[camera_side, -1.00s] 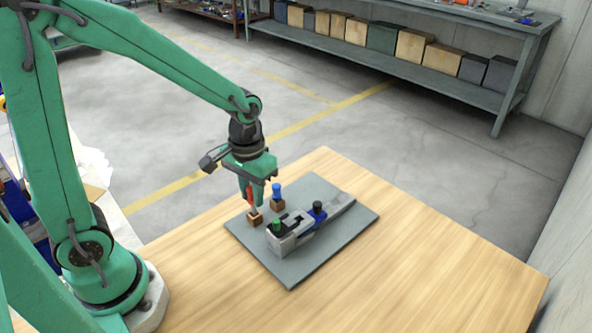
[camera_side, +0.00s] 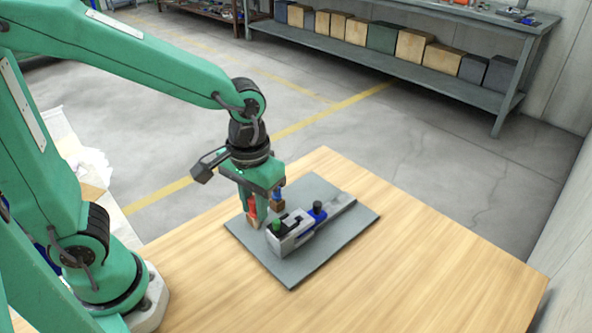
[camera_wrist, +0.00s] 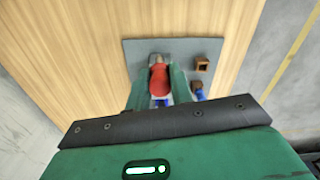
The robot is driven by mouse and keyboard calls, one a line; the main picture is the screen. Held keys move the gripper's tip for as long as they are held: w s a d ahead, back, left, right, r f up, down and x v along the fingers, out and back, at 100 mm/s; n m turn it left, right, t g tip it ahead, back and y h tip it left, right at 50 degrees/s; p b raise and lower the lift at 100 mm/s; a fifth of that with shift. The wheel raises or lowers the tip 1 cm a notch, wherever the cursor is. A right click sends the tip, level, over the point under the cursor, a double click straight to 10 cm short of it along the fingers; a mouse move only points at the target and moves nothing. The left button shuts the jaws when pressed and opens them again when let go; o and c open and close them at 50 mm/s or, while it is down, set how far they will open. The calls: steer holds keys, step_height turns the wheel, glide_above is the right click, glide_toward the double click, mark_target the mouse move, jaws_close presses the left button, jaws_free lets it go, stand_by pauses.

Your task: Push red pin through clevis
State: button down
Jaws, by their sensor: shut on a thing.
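My gripper (camera_side: 256,215) is shut on the red pin (camera_side: 252,206). In the wrist view the pin's red head (camera_wrist: 158,78) sits between my two green fingers. The grey clevis (camera_side: 290,240) lies on the plate, to the right of the pin in the side view. It carries a green knob (camera_side: 277,224) and a blue part with a black cap (camera_side: 317,211). In the wrist view the pin overlaps part of the clevis (camera_wrist: 182,57). The pin's lower end is hidden, so I cannot tell its exact height or alignment.
A brown block with an empty-looking hole (camera_wrist: 201,64) stands beside the clevis. A blue pin (camera_side: 277,194) stands in another brown block, close behind my gripper. The grey plate (camera_side: 345,228) rests on a wooden table (camera_side: 420,255) with free room at right.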

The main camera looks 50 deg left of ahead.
steer(key=shift+w, duration=0.15)
stand_by(0.3)
steer(key=w, duration=1)
steer(key=shift+w+r, duration=0.35)
steer(key=shift+r, duration=0.05)
steer(key=shift+f, duration=0.1)
steer(key=shift+f, duration=2.4)
steer(key=shift+f, duration=2.45)
steer(key=c, duration=1.1)
jaws_free()
steer(key=shift+c, duration=0.2)
step_height(320, 180, up, 8)
